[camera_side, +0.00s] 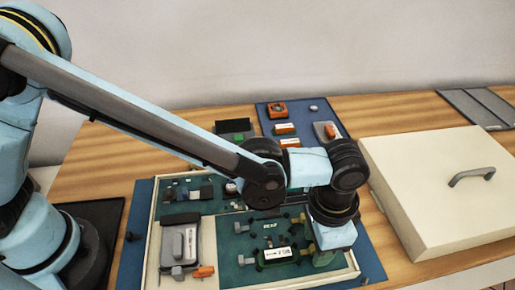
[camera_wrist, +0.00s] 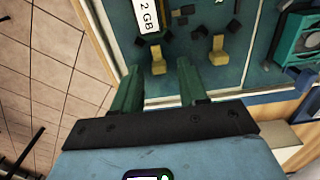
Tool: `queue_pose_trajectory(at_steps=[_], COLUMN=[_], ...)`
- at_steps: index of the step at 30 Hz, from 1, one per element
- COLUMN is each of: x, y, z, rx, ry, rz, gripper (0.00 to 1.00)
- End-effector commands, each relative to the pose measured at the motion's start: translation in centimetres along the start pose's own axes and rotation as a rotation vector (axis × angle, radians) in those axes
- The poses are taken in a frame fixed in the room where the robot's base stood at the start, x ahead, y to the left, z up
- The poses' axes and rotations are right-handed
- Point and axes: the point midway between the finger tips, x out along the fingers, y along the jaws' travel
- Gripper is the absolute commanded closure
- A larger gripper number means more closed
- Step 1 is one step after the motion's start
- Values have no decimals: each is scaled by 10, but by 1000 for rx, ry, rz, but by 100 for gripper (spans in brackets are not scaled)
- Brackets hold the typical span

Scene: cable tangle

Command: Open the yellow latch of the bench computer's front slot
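The bench computer shows as a teal board (camera_side: 232,270) in a cream-edged tray. A white-labelled "2 GB" module (camera_wrist: 148,14) lies on it, and its label also shows in the side view (camera_side: 279,253). In the wrist view, one yellow latch (camera_wrist: 158,58) is near the module's end and another yellow latch (camera_wrist: 218,50) is to its right. My gripper (camera_wrist: 160,72) has two green fingers, open and apart. The first latch appears between and just beyond the fingertips; contact cannot be told. In the side view, my wrist and gripper (camera_side: 327,258) hide the board's right part.
A grey drive-like box (camera_side: 180,243) and an orange piece (camera_side: 203,272) are in the tray's left part. A teal fan unit (camera_wrist: 303,38) is right in the wrist view. A cream lidded box (camera_side: 435,185) stands right. A blue mat (camera_side: 315,119) holds orange parts behind.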

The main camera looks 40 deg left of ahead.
Motion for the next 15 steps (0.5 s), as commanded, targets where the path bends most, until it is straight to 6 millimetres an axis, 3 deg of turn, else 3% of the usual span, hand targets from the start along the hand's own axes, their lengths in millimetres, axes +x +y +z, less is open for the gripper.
queue_pose_trajectory(at_steps=[8,15], x=[-6,-45], y=[0,0], z=[0,1], rx=[0,0], ry=[-2,-2], rz=[0,0], gripper=[57,57])
